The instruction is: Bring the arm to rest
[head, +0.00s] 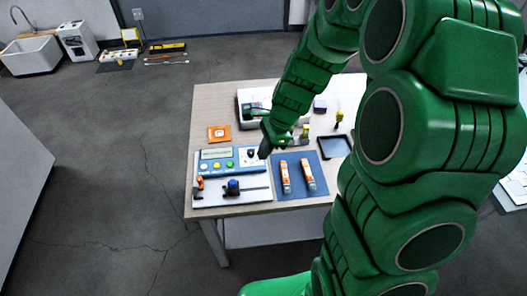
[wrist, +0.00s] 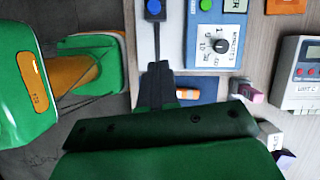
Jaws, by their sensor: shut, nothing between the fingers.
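My green arm (head: 300,80) reaches from the right side of the head view over the table. My gripper (head: 265,151) is shut and empty, its dark tip pointing down above the right edge of the white instrument panel. In the wrist view the dark gripper fingers (wrist: 158,76) are together, near the panel's edge. Whether the tip touches anything is hard to tell. Parts of the table behind the arm are hidden.
An orange box (head: 219,133), a dark tray (head: 335,147) and a white device (head: 247,98) stand behind.

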